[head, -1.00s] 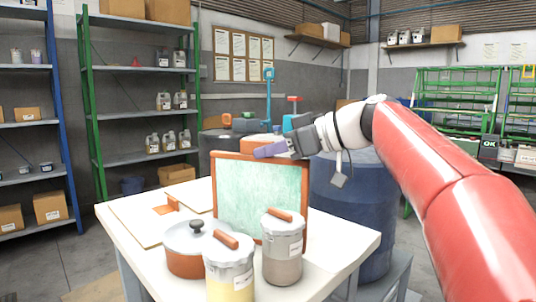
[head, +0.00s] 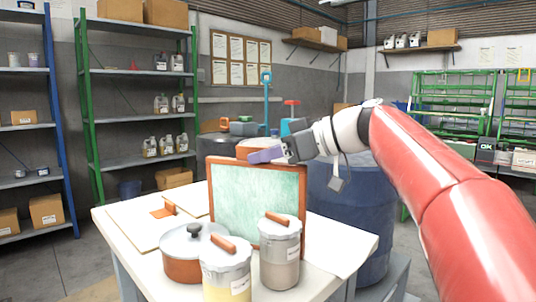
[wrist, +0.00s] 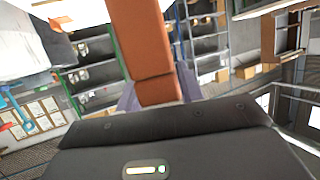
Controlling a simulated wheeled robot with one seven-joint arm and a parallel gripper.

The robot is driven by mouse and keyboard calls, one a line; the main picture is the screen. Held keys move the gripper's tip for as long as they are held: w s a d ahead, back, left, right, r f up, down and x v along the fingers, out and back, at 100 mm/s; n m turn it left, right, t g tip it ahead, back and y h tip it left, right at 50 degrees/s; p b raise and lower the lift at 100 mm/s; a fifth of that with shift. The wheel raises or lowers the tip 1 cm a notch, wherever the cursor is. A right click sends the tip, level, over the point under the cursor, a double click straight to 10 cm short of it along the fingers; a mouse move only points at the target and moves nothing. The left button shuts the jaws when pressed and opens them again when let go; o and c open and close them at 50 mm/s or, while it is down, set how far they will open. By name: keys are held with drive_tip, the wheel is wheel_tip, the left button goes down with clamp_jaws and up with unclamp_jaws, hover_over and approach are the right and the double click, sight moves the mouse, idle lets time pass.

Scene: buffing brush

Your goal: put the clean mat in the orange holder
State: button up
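A pale green, streaked panel in an orange-brown frame (head: 304,200) stands upright on the white table; I cannot tell if it is the clean mat. A small orange piece (head: 162,212), perhaps the holder, lies on flat pale boards (head: 128,224) at the table's left; it shows small in the wrist view (wrist: 65,20). My gripper (head: 264,156), with purple fingers, is at the framed panel's top edge. In the wrist view an orange block (wrist: 145,50) fills the space between the fingers, which look closed on it. The block also shows behind the fingers in the head view (head: 249,148).
A lidded pot (head: 183,268) and two lidded canisters, one yellow (head: 228,285) and one grey (head: 279,262), stand before the framed panel. A large blue drum (head: 350,215) is behind the table at right. Shelves line the left wall.

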drive_tip(key=v, duration=1.2)
